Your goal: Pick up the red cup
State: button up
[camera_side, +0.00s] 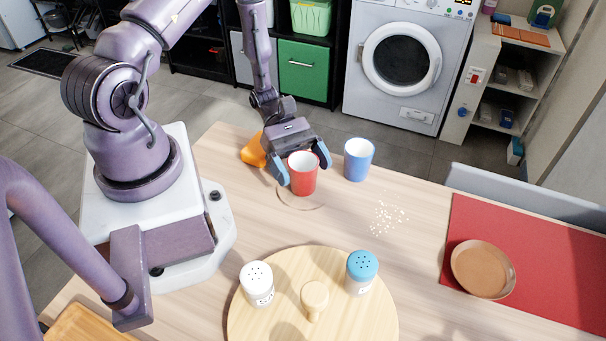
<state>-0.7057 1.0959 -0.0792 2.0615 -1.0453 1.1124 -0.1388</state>
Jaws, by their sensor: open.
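The red cup (303,178) stands upright on the wooden table, on or just behind a faint round ring mark. My gripper (301,168) is at the cup, with its blue-tipped fingers open. One finger is at the cup's left side and the other at its upper right side. I cannot tell whether either finger touches the cup. The cup's far side is partly hidden by the gripper.
A blue cup (358,160) stands close to the right. An orange object (253,152) lies behind left. Pale crumbs (388,217) lie to the right. A round board (350,318) in front bears a white shaker (257,284) and a blue-topped shaker (361,272). A brown plate (482,269) sits on a red mat (560,268).

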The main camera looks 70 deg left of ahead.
jog(key=shift+d, duration=0.2)
jog(key=c, duration=1)
